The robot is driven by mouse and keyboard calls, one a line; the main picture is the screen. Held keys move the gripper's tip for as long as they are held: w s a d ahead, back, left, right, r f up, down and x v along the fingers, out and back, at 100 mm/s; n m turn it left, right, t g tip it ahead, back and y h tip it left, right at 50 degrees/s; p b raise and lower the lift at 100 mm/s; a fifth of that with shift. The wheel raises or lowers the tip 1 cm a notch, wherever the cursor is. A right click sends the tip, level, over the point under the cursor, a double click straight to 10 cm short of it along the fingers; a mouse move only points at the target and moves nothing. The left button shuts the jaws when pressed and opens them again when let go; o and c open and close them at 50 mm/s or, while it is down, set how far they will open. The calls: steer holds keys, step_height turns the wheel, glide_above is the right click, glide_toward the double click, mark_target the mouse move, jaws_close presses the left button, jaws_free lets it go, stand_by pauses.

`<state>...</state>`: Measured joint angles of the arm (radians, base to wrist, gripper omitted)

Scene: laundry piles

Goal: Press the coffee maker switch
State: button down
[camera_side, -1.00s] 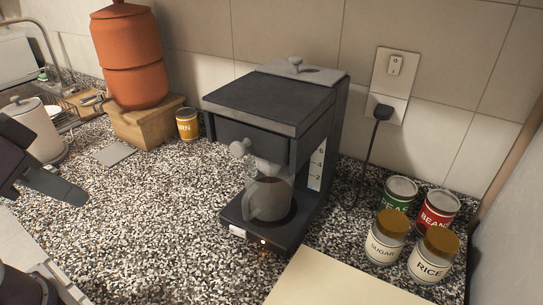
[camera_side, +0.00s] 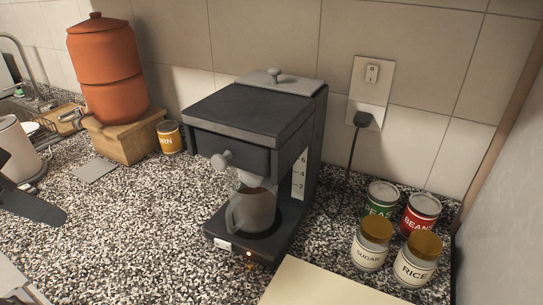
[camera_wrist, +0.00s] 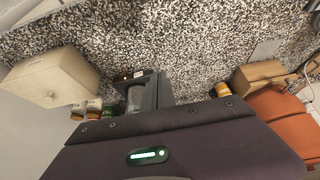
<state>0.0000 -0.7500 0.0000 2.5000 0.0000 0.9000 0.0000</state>
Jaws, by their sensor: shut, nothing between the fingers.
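The coffee maker (camera_side: 255,110) is a dark boxy machine in the middle of the side view, with a carafe (camera_side: 250,212) on its base. A small white switch (camera_side: 222,244) sits on the front edge of the base, and a small orange light glows to its right. Whether the switch is pressed cannot be told. My gripper (camera_side: 50,212) is a dark tip at the left edge, shut and empty, well apart from the coffee maker. The wrist view shows the coffee maker (camera_wrist: 150,92) from above, partly hidden behind my dark arm body.
An orange clay dispenser (camera_side: 100,70) on a wooden block and a corn can (camera_side: 169,138) stand at the back left. Several cans and jars, including a rice jar (camera_side: 417,262), stand at the right. Speckled counter (camera_side: 120,230) between gripper and machine is clear.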

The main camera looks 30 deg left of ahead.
steer(key=w+d+f+m+g, duration=0.1)
steer(key=w+d+f+m, duration=0.4)
steer(key=m, duration=1.2)
steer(key=w+d+f+m+g, duration=0.1)
steer(key=w+d+f+m, duration=0.5)
steer(key=m, duration=1.1)
steer(key=shift+w+f+m+g, duration=0.3)
steer(key=shift+w+g, duration=0.1)
steer(key=shift+w, duration=0.45)
